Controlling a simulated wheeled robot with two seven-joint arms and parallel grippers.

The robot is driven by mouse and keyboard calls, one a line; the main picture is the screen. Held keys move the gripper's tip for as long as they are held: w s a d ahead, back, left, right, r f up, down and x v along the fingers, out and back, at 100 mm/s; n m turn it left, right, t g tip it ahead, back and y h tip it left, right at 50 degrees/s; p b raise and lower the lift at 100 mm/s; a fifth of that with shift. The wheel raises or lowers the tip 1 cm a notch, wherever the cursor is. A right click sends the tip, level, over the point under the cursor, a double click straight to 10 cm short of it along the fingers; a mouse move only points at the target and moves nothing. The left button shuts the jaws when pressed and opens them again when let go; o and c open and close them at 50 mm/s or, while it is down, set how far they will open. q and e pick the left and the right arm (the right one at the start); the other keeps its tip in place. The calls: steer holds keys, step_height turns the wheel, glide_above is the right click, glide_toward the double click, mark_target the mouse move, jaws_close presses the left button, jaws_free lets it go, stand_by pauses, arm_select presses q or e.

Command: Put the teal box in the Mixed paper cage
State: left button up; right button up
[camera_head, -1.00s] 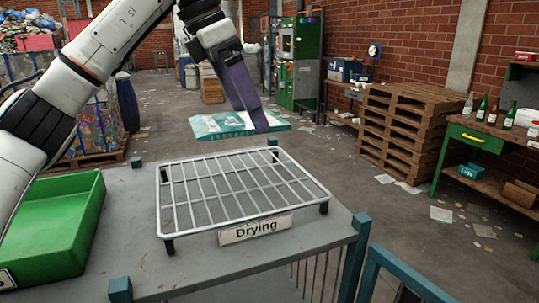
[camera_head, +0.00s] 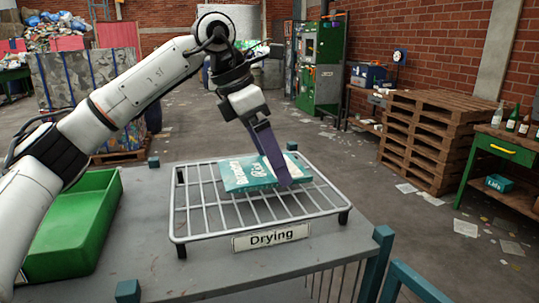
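The teal box (camera_head: 240,176) is flat, with white lettering on it. In the head view it appears over the wire drying rack (camera_head: 192,240), tilted. My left gripper (camera_head: 284,180) reaches down from the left arm, its purple finger across the right part of the box. It looks shut on the box, though the far finger is hidden. I cannot tell whether the box touches the wires. No cage labelled Mixed paper is readable in this view. My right gripper is not in view.
The rack carries a "Drying" sign (camera_head: 271,237) and stands on a grey table (camera_head: 225,270) with teal corner posts. A green tray (camera_head: 80,228) lies at left. Stacked pallets (camera_head: 425,140) and a green workbench (camera_head: 506,148) stand at right. Littered floor lies between.

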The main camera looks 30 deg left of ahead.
arm_select(q)
steer(key=shift+f, duration=0.15)
steer(key=o, duration=0.7)
